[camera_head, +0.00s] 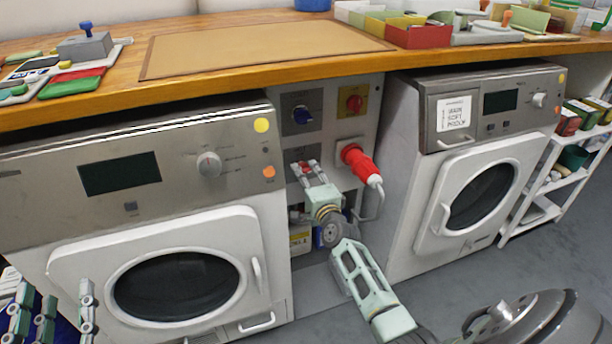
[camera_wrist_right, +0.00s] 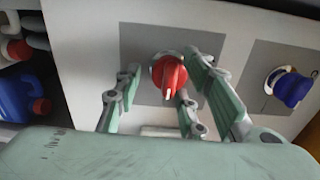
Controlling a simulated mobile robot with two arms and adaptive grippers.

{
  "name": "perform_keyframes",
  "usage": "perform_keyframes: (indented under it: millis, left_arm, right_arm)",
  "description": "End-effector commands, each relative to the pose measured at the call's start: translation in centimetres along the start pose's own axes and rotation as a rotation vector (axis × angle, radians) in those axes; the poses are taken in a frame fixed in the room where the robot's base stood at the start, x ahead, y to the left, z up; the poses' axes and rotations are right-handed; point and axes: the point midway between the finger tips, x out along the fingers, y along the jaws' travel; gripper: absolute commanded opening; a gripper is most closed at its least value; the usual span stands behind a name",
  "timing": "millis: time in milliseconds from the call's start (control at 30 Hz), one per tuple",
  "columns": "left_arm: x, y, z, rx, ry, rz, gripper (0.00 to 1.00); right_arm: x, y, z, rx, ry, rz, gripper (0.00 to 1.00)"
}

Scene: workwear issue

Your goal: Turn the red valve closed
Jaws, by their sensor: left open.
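The red valve (camera_wrist_right: 170,74) shows in the right wrist view as a red handle with a white mark, mounted on a grey plate. In the head view it is mostly hidden behind my right gripper (camera_head: 303,168), on the panel between the two machines. My right gripper's fingers also show in the right wrist view (camera_wrist_right: 163,88). They are spread on both sides of the valve, with gaps between them and the handle. I cannot tell how deep they reach. My left gripper (camera_head: 47,316) is open and empty at the bottom left, away from the panel.
A blue knob (camera_head: 301,115) sits above the valve. A red emergency button (camera_head: 354,102) on yellow and a red plug (camera_head: 361,160) are to the right. Washing machines (camera_head: 60,208) (camera_head: 412,212) flank the panel. The wooden worktop (camera_head: 115,88) overhangs it.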

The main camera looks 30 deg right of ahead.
Motion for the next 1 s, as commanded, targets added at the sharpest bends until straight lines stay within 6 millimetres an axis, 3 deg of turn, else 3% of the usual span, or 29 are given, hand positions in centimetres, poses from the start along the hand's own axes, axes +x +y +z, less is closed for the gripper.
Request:
perform_keyframes:
  millis: [333,467,1000]
  left_arm:
    - [0.0,0.1,-0.2,-0.001,0.005,0.003,0.42]
    - [0.0,0.1,-0.1,-0.001,0.004,0.003,0.42]
    - [0.0,0.1,-0.1,-0.001,0.002,0.001,0.42]
  right_arm:
    - [-0.1,-0.2,0.1,-0.002,-0.001,-0.003,0.42]
    - [-0.9,-0.1,0.2,-0.001,-0.002,-0.003,0.42]
    - [-10.9,0.1,0.1,-0.002,-0.001,0.001,0.42]
